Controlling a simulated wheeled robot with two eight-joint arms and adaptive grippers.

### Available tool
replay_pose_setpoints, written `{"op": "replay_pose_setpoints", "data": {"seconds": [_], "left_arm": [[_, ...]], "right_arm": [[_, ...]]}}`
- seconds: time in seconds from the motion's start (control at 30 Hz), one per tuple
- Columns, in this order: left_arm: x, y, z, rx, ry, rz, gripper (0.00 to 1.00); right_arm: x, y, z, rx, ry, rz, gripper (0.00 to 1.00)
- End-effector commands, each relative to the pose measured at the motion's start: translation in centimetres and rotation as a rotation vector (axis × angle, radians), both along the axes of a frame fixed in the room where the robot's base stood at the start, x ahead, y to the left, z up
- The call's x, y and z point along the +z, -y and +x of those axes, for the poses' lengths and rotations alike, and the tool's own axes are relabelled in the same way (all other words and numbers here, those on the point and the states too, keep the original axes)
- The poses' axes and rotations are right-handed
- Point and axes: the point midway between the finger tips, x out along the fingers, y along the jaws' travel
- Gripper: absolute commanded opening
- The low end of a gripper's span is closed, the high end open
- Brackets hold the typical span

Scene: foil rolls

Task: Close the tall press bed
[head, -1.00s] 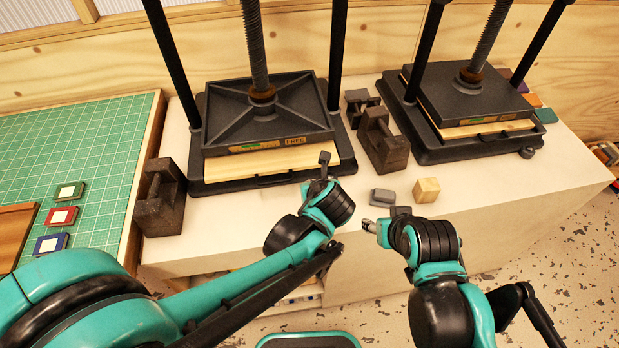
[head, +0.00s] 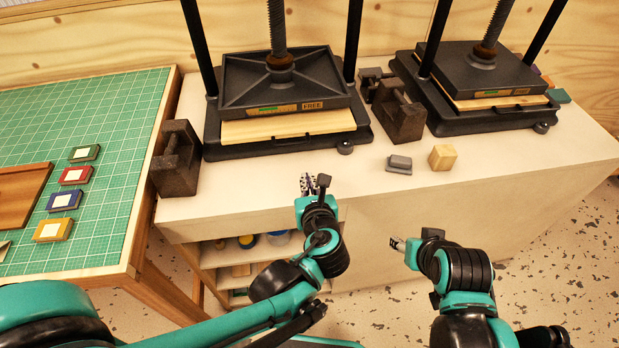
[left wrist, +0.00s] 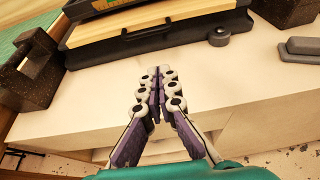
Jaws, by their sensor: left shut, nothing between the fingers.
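Two dark screw presses stand on the white counter; I cannot tell for certain which is the tall one. The left press (head: 283,78) bears a label reading FREE. Its bed, a pale wooden board (head: 290,125), shows below the plate, with a dark handle at its front edge; it also shows in the left wrist view (left wrist: 160,31). The right press (head: 470,75) shows a thinner strip of its board (head: 500,100). My left gripper (head: 307,182) is shut and empty, in front of the left press and apart from it. My right gripper (head: 396,243) is before the counter, its fingers too small to read.
Dark weights (head: 175,160) (head: 398,108) stand on both sides of the left press. A small grey block (head: 399,164) and a wooden cube (head: 442,157) lie near the counter's front. A green cutting mat (head: 110,125) is at left. Open shelves (head: 235,262) sit below the counter.

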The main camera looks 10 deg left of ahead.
Motion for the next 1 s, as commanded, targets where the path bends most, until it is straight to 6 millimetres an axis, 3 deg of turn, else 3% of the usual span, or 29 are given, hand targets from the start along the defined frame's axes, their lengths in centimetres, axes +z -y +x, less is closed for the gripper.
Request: {"op": "replay_pose_setpoints", "data": {"seconds": [0.47,0.6,0.8,1.0], "left_arm": [[-3.7,-2.4,8.4,0.004,-0.003,-0.001,0.0],[-3.2,-2.9,10.4,0.003,-0.002,0.0,0.0],[-2.8,-3.2,11.9,0.001,-0.003,0.0,0.0],[-2.6,-3.3,12.2,0.0,-0.003,-0.001,0.0]], "right_arm": [[-4.0,0.0,0.0,0.0,0.0,0.0,0.49],[-4.6,0.0,0.0,0.0,0.0,0.0,0.49],[-5.1,0.0,0.0,0.0,0.0,0.0,0.49],[-5.1,0.0,0.0,0.0,0.0,0.0,0.49]]}}
